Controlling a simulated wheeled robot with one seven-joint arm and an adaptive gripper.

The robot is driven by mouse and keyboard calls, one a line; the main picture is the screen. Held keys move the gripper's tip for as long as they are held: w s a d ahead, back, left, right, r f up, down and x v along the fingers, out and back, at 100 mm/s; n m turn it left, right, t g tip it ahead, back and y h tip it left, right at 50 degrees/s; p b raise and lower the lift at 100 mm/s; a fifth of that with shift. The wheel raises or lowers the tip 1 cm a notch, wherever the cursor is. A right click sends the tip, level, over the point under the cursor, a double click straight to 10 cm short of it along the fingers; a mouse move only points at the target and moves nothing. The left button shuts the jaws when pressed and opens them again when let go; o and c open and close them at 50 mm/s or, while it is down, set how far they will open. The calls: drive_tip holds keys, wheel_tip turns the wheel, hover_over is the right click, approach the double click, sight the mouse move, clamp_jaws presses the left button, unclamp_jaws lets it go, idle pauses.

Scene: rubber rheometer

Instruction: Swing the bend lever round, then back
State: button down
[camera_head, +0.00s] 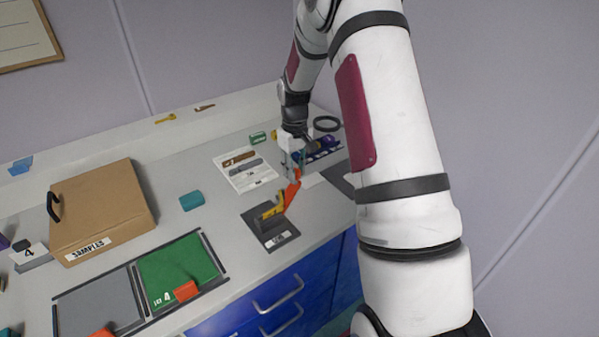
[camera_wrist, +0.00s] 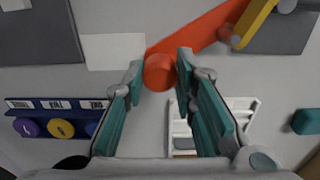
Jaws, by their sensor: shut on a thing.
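The bend lever (camera_head: 293,191) is an orange arm beside a yellow bracket (camera_head: 272,209) on a dark labelled plate (camera_head: 262,234), near the front edge of the bench. In the head view it points up and right, away from the plate. In the wrist view the orange lever (camera_wrist: 208,36) runs from the yellow part (camera_wrist: 256,20) at upper right down to a round orange knob (camera_wrist: 157,73). My gripper (camera_head: 294,161) is at the knob end, with its teal fingers (camera_wrist: 160,68) on both sides of the knob. The fingers partly hide the knob in the head view.
A white sheet with tools (camera_head: 245,172) lies left of the lever. A blue rack with coloured discs (camera_wrist: 60,120) is behind my gripper. A teal block (camera_head: 192,201), a SAMPLES box (camera_head: 105,210) and a green mat (camera_head: 180,268) lie further left.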

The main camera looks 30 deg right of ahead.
drive_tip(key=shift+w+a, duration=0.15)
drive_tip(key=shift+w, duration=0.1)
idle(0.3)
drive_tip(key=c, duration=1.3)
unclamp_jaws()
wheel_tip(320, 180, up, 12)
